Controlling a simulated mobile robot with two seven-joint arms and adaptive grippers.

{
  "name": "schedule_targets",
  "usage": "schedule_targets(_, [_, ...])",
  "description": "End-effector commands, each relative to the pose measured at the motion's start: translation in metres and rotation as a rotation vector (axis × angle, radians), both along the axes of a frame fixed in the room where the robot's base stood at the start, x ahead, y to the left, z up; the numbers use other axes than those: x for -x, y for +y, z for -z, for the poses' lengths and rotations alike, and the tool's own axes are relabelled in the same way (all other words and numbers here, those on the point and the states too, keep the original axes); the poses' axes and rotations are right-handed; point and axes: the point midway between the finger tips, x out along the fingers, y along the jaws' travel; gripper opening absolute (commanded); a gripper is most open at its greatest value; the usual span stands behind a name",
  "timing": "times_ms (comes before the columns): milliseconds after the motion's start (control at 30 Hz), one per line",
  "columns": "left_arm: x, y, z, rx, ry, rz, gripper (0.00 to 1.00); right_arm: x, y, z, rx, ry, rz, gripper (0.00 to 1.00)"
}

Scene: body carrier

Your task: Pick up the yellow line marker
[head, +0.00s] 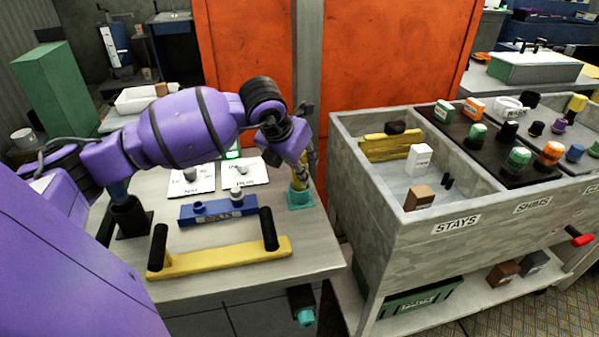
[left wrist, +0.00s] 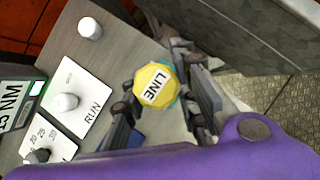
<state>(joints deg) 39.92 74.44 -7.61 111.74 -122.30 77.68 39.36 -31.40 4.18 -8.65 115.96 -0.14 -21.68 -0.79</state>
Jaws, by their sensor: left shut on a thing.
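The yellow line marker (left wrist: 152,90) shows from above in the left wrist view, a yellow knob top with the word LINE. My left gripper (left wrist: 165,98) has a finger on each side of it and is shut on it. In the head view the yellow marker (head: 299,184) stands upright under my left gripper (head: 304,170), near the bench's right edge. A teal holder (head: 299,198) is at its foot. I cannot tell whether the marker is still seated in it. My right gripper is not in view.
The bench (head: 205,285) also bears a blue block (head: 218,211) with knobs, white cards with knobs (head: 243,172) and a yellow bar with black handles (head: 225,258). A grey bin cart (head: 385,235) labelled STAYS stands close to the right. Orange panels (head: 245,50) rise behind.

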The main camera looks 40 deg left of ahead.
Motion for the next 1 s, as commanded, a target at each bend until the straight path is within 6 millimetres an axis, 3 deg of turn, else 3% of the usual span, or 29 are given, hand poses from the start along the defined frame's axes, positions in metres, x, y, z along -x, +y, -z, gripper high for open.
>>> schedule_targets(367, [0.000,0.000,-0.003,0.000,-0.002,0.000,0.00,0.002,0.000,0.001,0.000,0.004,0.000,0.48])
schedule_targets(633, [-0.001,0.000,-0.034,-0.002,-0.004,0.000,0.00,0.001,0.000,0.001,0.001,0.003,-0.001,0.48])
schedule_targets(933, [0.051,-0.011,-0.093,-0.007,-0.001,0.003,0.00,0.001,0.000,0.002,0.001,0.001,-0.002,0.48])
schedule_targets(1000, [0.068,-0.015,-0.097,-0.005,0.004,0.003,0.00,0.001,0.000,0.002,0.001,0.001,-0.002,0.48])
